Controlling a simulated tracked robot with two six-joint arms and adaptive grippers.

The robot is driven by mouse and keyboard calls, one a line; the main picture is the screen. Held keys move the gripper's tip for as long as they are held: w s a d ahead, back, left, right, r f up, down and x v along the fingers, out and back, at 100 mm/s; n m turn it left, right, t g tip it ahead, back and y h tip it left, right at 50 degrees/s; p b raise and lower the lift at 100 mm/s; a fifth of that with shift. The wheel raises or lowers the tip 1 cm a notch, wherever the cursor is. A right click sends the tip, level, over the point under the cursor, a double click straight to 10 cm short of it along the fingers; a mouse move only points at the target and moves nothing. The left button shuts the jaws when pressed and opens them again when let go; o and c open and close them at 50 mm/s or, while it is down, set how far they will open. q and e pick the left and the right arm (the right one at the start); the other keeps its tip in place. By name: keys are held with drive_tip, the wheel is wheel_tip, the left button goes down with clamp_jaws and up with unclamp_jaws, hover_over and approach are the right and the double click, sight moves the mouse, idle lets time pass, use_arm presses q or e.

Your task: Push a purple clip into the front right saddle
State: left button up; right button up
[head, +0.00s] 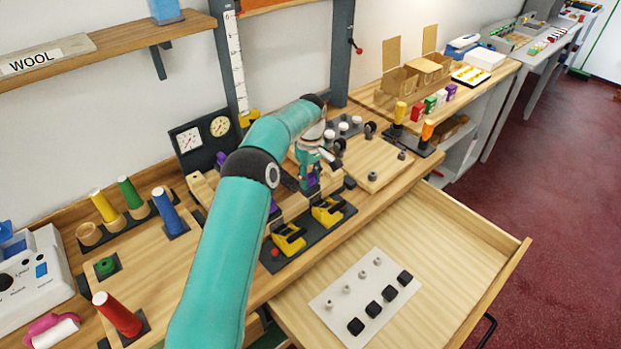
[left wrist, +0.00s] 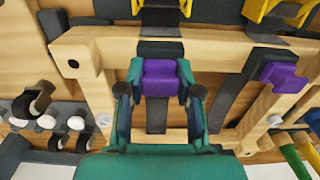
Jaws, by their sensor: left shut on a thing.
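My left gripper (head: 311,179) points down over the wooden frame behind the yellow clamps. It is shut on a purple clip, which shows between its fingers in the left wrist view (left wrist: 160,78). A dark block (left wrist: 160,49), seemingly the front right saddle, sits on the front wooden rail (left wrist: 105,50) right beside the clip in that view. I cannot tell whether clip and block touch. A second purple clip (left wrist: 280,74) is at the frame's other side. My arm hides part of the frame in the head view. My right gripper is not in view.
Two yellow clamps (head: 327,212) (head: 289,239) stand on a dark base in front of the frame. An open drawer (head: 420,240) holds a white plate with dark blocks. Gauges (head: 203,137) stand behind, and coloured cones (head: 166,208) stand left.

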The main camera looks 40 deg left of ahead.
use_arm(q)
drive_tip(key=shift+s+f, duration=0.1)
drive_tip(key=shift+f, duration=0.4)
idle(0.4)
drive_tip(key=o, duration=0.9)
drive_tip(key=shift+f, duration=0.1)
drive_tip(key=shift+o, duration=0.2)
drive_tip(key=o, duration=0.3)
drive_tip(key=shift+r+p, duration=0.3)
drive_tip(key=shift+r, duration=2.85)
